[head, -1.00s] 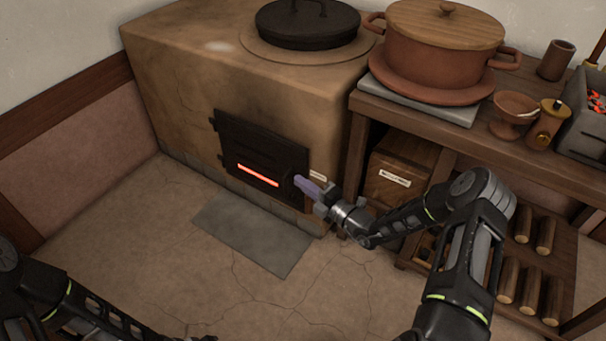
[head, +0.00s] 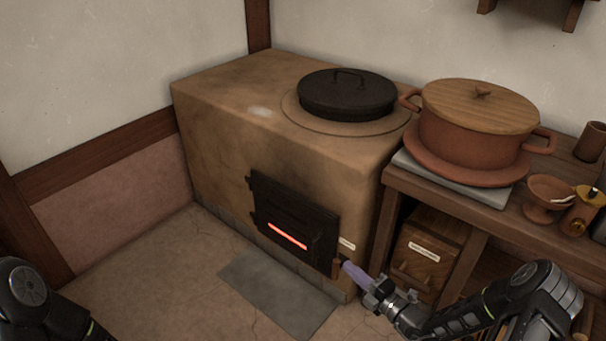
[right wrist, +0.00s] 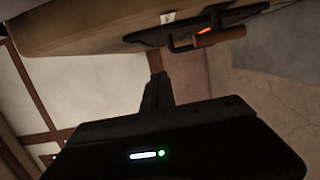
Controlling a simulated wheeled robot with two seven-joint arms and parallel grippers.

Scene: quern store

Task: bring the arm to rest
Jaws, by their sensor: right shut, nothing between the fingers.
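My right gripper (head: 348,268) is shut and empty. Its pale purple fingers are just right of the lower right corner of the stove's black fire door (head: 290,222). A small gap seems to lie between the fingertips and the door's wooden handle (head: 335,268); contact is hard to judge. In the right wrist view the dark shut fingers (right wrist: 157,88) point at bare wall, with the door handle (right wrist: 218,37) above right of them. My left arm shows at the lower left of the head view; its gripper is out of the picture.
The clay stove (head: 225,125) carries a black lid (head: 345,95). The fire door is closed, with a glowing slot. Right of it a wooden bench (head: 395,185) holds a lidded pot (head: 470,140), a cup (head: 548,200) and a grinder (head: 583,212). A grey floor slab (head: 275,290) lies clear.

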